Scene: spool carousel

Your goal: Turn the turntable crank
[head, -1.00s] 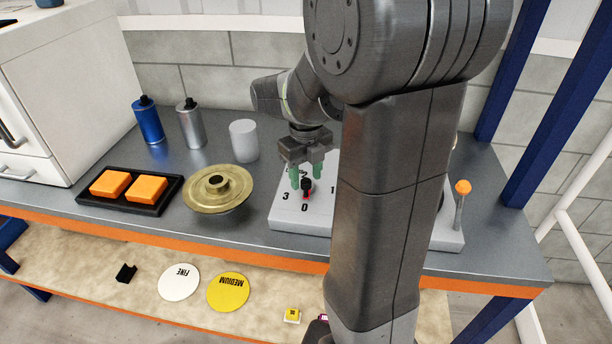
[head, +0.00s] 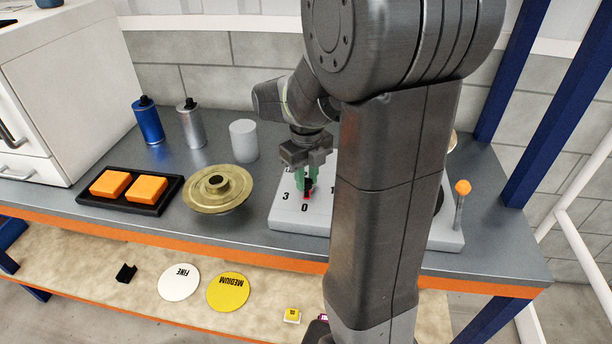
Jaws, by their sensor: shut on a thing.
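A small black knob with a red mark (head: 307,193) stands on a light grey base (head: 284,212) marked with numbers such as 0, 1 and 3. My gripper (head: 305,183) points down over this base, with its green fingers closed around the knob. The fingers hide part of the knob. A rod with an orange ball top (head: 462,188) stands at the right end of the base, apart from my gripper. My arm hides the middle of the base, and I cannot see a turntable clearly there.
A brass flanged disc (head: 232,196) lies left of the base. Further left are a black tray (head: 150,209) with orange blocks, a blue bottle (head: 148,124), a silver bottle (head: 191,127) and a white cylinder (head: 243,142). A lower shelf (head: 75,262) holds discs.

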